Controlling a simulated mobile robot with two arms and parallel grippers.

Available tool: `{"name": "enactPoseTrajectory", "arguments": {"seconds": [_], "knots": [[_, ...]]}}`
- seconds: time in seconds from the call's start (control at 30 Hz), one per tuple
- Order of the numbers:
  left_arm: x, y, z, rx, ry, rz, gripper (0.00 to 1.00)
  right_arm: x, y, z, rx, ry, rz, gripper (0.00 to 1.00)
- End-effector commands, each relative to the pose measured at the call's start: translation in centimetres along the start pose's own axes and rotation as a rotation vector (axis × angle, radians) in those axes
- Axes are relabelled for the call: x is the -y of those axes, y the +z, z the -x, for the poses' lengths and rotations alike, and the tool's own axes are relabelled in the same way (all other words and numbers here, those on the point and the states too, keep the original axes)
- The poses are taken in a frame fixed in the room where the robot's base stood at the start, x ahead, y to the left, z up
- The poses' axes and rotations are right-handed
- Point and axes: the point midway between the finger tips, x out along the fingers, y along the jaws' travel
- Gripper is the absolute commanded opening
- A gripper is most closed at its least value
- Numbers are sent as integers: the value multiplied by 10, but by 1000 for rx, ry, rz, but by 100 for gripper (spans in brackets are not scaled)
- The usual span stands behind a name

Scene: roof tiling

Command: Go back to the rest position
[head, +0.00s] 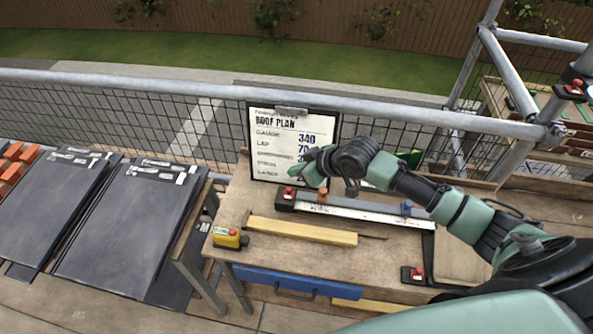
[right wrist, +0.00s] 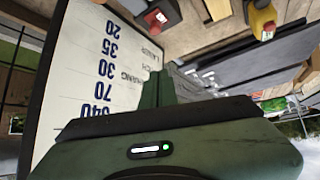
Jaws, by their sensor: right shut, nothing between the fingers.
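My right arm comes in from the right in the head view. Its gripper (head: 308,168) is in front of the lower part of the roof plan board (head: 268,140), above the back of the workbench. In the right wrist view the green fingers (right wrist: 158,90) are together with nothing between them, and the board's white sheet (right wrist: 75,75) fills the left side close by. I cannot tell whether the gripper touches the board. My left gripper is not in view.
The wooden workbench (head: 228,212) holds a long metal rail tool (head: 360,212), a wooden batten (head: 300,231) and a yellow device (head: 228,238). Dark slates (head: 130,225) lie to the left. A mesh railing (head: 190,92) runs behind, and scaffold poles (head: 508,70) stand at the right.

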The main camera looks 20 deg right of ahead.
Motion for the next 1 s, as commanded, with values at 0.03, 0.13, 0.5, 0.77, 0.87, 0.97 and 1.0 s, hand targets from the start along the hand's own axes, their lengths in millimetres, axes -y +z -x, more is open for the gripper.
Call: {"name": "enactPoseTrajectory", "arguments": {"seconds": [0.03, 0.13, 0.5, 0.77, 0.87, 0.97, 1.0], "knots": [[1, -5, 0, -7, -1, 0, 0, 0, 0, 0, 0, 0, 0, 0], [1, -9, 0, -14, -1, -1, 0, 0, 0, 0, 0, 0, 0, 0], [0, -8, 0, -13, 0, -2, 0, 10, 6, -2, 9, -10, 3, 0], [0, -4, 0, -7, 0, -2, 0, 124, 73, 17, 128, -61, 7, 0], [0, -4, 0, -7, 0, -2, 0, 148, 100, 40, 186, -29, -26, 0], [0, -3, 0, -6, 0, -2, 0, 159, 121, 62, 237, 9, -64, 0], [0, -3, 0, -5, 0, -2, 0, 161, 128, 70, 256, 25, -80, 0]]}}
